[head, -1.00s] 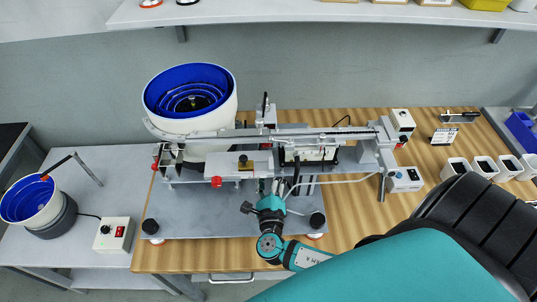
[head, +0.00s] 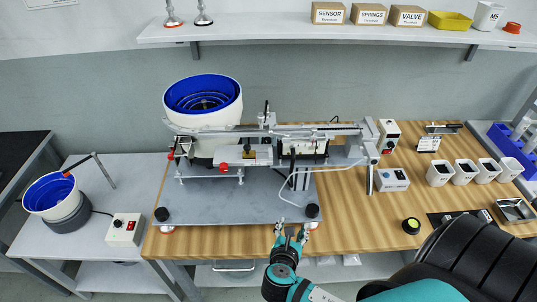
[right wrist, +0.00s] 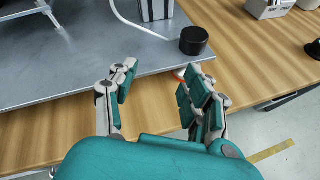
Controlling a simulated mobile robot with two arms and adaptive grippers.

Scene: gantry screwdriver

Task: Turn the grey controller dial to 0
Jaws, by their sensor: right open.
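Several control boxes show in the head view, and I cannot tell for sure which is the grey controller. A light grey box (head: 392,180) lies on the wooden bench right of the feeder machine, its small face details too small to read. Behind it stands a white box (head: 388,135) with a dark knob and a red switch. Another white box (head: 126,230) with a black knob and red switch is on the left side table. No dial setting is readable. My right gripper (head: 292,232) is open and empty at the bench's front edge; its spread fingers also show in the right wrist view (right wrist: 158,88). My left gripper is out of view.
The feeder machine's grey base plate (head: 240,204) with black corner knobs is just beyond my right gripper. White cups (head: 464,171) stand at the right. Bare bench (head: 350,222) lies between.

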